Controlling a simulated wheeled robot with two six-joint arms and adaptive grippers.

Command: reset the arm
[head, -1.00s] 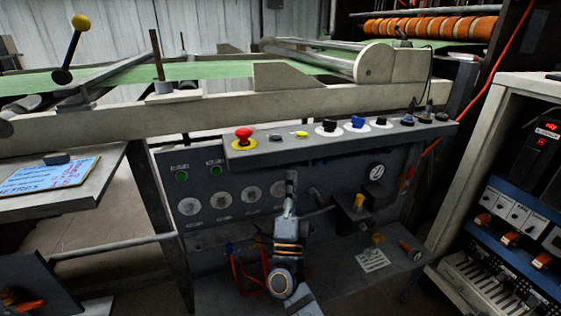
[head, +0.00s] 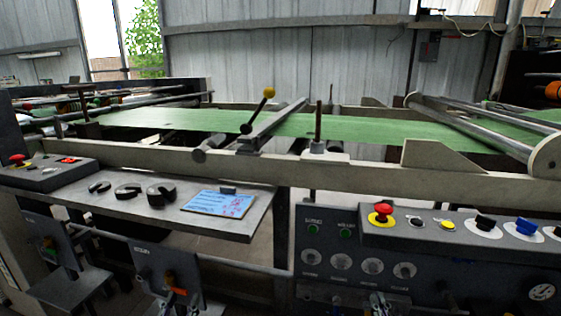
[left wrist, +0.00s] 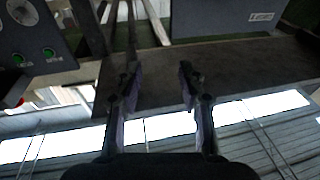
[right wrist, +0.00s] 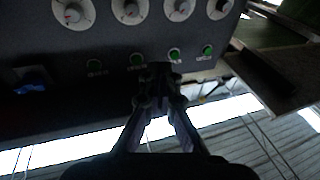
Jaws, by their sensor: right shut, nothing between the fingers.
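My left gripper (left wrist: 157,78) shows in the left wrist view with its two fingers apart and nothing between them. A grey shelf lies beyond its fingertips. My right gripper (right wrist: 159,85) shows in the right wrist view with its fingertips together and empty. It is in front of the control panel (right wrist: 115,45), near the green buttons and dials. In the head view the tip of my right gripper (head: 378,303) shows at the bottom edge, in front of the panel below the dials.
The control panel's ledge carries a red emergency button (head: 382,212) and several knobs. A grey shelf (head: 240,228) at left holds a blue-and-white card (head: 217,204) and black knobs. Behind runs a machine frame with a green web (head: 350,127). Small lower panels (head: 168,275) stand below the shelf.

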